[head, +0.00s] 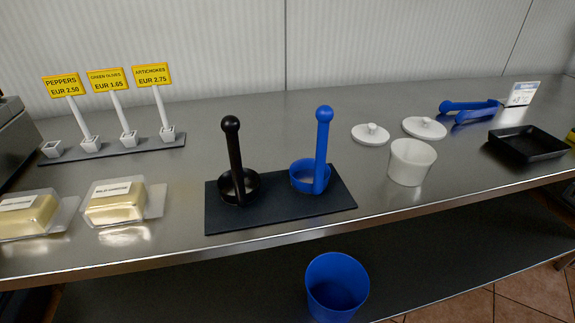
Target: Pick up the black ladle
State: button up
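The black ladle (234,158) stands in the head view, left of the middle of the steel counter. Its bowl rests on a dark slate mat (277,213), and its handle rises nearly upright to a round knob. A blue ladle (323,150) of like shape stands to its right on the same mat, with a gap between the two. My gripper is not in view.
Cheese packs (115,203) lie to the left, with price signs (108,82) behind. A white tub (411,162), two white lids (424,127), blue tongs (468,107) and a black tray (527,145) are right. A blue bucket (337,285) is below the counter edge.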

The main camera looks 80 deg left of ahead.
aim_at(239, 186)
jog(key=u, duration=0.45)
jog(key=l+u, duration=0.1)
jog(key=u, duration=1.75)
jog(key=k+u, duration=0.1)
jog(key=u, duration=0.35)
jog(key=j+z, duration=0.15)
jog(key=z, duration=0.3)
jog(key=j+z, duration=0.15)
jog(key=z, duration=0.35)
jog(key=j+z, duration=0.15)
jog(key=z, duration=0.3)
jog(key=k+j+z, duration=0.1)
jog(key=z, duration=0.4)
